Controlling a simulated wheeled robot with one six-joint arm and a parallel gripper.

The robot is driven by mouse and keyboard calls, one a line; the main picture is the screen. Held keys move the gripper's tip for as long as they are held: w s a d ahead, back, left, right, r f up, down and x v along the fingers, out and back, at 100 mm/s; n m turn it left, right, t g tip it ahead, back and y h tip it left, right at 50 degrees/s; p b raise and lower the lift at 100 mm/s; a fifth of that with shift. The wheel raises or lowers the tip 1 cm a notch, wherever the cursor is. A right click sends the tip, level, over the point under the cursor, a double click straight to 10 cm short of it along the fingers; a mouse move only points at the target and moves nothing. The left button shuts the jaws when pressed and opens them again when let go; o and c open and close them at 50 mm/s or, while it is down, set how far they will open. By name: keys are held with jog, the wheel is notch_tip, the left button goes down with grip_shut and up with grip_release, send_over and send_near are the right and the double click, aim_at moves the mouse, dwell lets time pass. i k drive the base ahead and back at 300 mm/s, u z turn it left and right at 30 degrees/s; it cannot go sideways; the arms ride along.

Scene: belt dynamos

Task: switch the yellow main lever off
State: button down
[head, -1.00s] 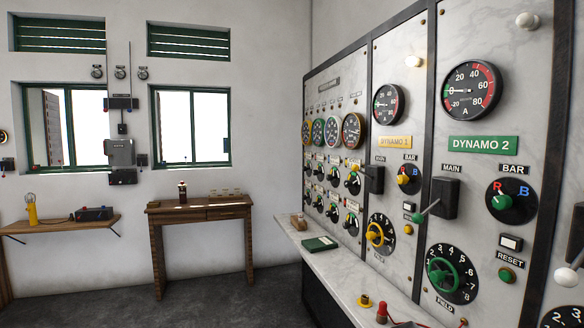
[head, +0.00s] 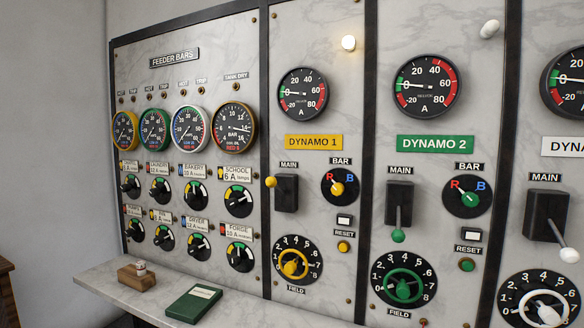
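The yellow main lever shows as a yellow knob (head: 271,182) at the upper left edge of a black switch box (head: 287,193). The box is under the word MAIN on the Dynamo 1 panel, below a yellow nameplate (head: 313,142). The knob sits high on its box, unlike the green main lever (head: 398,236), which points down from its box. The white main lever (head: 569,254) at the right edge also points down. The yellow lever's shaft is hardly visible. My gripper is not in view.
A marble ledge (head: 105,276) runs below the panels. A green book (head: 193,304) and a small wooden block (head: 138,276) lie on it. A yellow field handwheel (head: 292,264) and yellow bar knob (head: 337,188) are near the lever. A lamp (head: 348,43) above Dynamo 1 glows.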

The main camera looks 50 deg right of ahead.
aim_at(271, 181)
jog(key=z, duration=0.55)
jog(key=i, duration=0.85)
jog(key=z, duration=0.5)
